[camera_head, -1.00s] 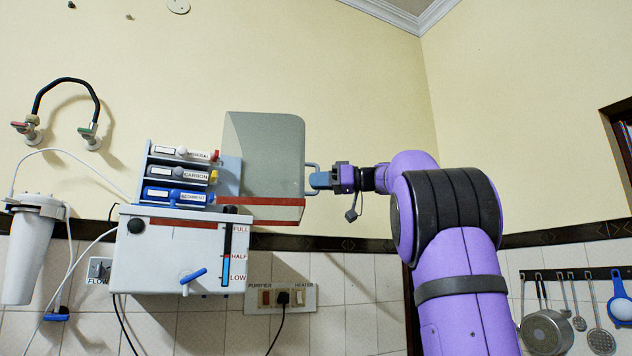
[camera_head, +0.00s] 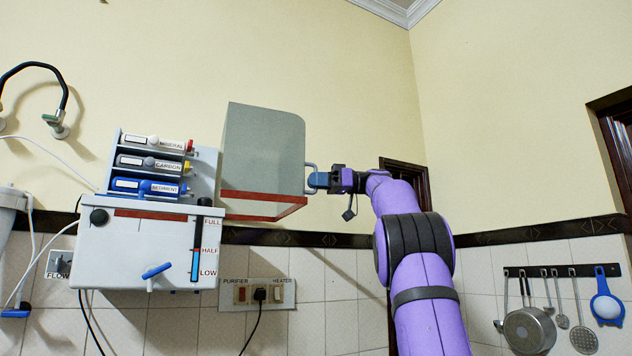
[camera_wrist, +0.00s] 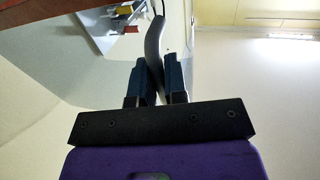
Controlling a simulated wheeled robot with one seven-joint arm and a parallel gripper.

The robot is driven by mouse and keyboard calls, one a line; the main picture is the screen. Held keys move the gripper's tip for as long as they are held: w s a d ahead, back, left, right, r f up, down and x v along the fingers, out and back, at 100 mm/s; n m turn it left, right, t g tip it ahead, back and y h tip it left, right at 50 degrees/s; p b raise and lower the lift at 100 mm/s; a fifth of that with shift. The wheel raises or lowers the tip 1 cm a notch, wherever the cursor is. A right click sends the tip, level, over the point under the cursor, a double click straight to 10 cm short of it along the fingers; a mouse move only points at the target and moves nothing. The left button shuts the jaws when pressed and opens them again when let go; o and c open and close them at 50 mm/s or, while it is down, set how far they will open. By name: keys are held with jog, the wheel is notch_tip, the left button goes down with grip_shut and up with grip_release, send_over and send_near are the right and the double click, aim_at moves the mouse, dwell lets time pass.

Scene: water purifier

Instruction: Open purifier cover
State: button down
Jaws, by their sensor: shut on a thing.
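The water purifier (camera_head: 130,262) is a white box on the tiled wall, with a gauge and a blue tap on its front. Its grey translucent cover (camera_head: 262,150), with a red lower band, stands swung out to the right of the box, so the mineral, carbon and sediment cartridges (camera_head: 150,163) are exposed. My gripper (camera_head: 316,180) is shut on the cover handle (camera_head: 310,167) at the cover's right edge. In the wrist view, the blue fingers (camera_wrist: 160,82) close on the grey curved handle (camera_wrist: 153,48); the cover panel fills the left side.
A switch plate (camera_head: 257,294) with a plug and cord is below the cover. A pipe (camera_head: 35,75) and white filter (camera_head: 10,225) are at the left. Utensils hang from a rack (camera_head: 560,271) at the right. The wall above the cover is bare.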

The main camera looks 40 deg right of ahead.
jog(key=shift+w+d, duration=0.1)
jog(key=shift+d, duration=0.05)
jog(key=c, duration=1.5)
grip_release()
jog(key=shift+w+d+f, duration=0.1)
jog(key=shift+d, duration=0.05)
jog(key=v, duration=1)
jog(key=shift+s+d, duration=0.25)
jog(key=shift+s, duration=0.05)
